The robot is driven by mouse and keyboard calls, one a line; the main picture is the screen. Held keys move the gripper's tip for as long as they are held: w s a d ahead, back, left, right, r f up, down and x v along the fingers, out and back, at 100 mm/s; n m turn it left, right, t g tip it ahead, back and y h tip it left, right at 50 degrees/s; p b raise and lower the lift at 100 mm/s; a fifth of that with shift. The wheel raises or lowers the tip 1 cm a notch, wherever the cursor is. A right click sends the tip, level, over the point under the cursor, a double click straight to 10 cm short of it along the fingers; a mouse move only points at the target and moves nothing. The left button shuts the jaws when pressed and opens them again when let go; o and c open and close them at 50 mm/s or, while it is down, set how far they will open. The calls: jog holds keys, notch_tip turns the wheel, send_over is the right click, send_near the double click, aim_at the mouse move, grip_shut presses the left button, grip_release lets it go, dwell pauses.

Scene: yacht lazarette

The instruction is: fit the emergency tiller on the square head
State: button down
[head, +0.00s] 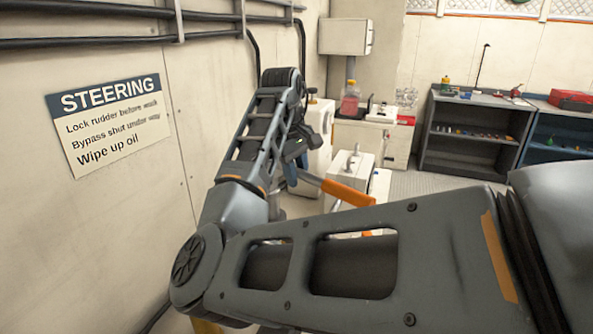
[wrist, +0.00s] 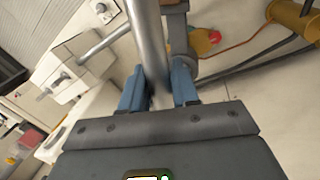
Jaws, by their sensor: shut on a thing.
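The emergency tiller shows in the head view as a metal bar with an orange grip (head: 348,193) pointing right and slightly down. My gripper (head: 296,172) is shut on its bar, left of the grip. In the wrist view the round metal bar (wrist: 148,45) runs up between the blue fingers of my gripper (wrist: 158,85). A grey block (wrist: 178,38) shows just behind the bar; I cannot tell whether it is the square head or part of other gear. I cannot make out the square head for sure in either view; my arm hides much of the floor.
White housings with grey fittings (head: 350,166) stand beyond the tiller; one (wrist: 75,68) shows with a rod in the wrist view. A yellow cylinder (wrist: 296,20) and hoses lie right there. Dark shelves (head: 470,135) stand at the back; a wall with a steering sign (head: 109,122) is left.

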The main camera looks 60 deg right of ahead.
jog(key=shift+f+b, duration=0.35)
jog(key=shift+f, duration=1.7)
dwell(1.7)
jog(key=c, duration=0.8)
grip_release()
jog(key=shift+o, duration=0.2)
jog(key=shift+f, duration=0.1)
notch_tip(320, 180, up, 8)
jog(key=a, duration=0.1)
jog(key=shift+w+a+f, duration=0.15)
jog(key=shift+w+a, duration=0.05)
jog(key=shift+a, duration=0.05)
